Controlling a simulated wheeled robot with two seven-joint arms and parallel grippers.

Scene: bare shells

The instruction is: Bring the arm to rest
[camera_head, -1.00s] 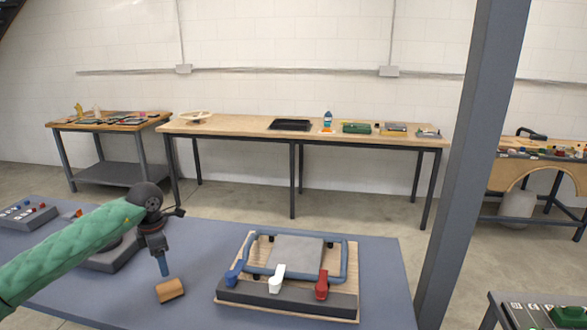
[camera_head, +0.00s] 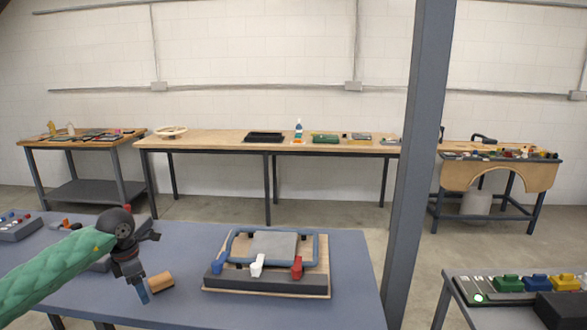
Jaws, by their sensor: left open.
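My left arm, in a green quilted sleeve, comes in from the left in the head view. Its left gripper (camera_head: 142,292) points down over the blue-grey table, just left of a small wooden block (camera_head: 160,281). The gripper is open, with nothing seen between its fingers, and looks apart from the block. My right gripper is out of the view.
A wooden board fixture (camera_head: 208,292) with a blue frame and blue, white and red levers stands on the blue-grey table (camera_head: 352,290). A grey post (camera_head: 412,150) rises at the right. A side table (camera_head: 455,290) with coloured parts is at lower right.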

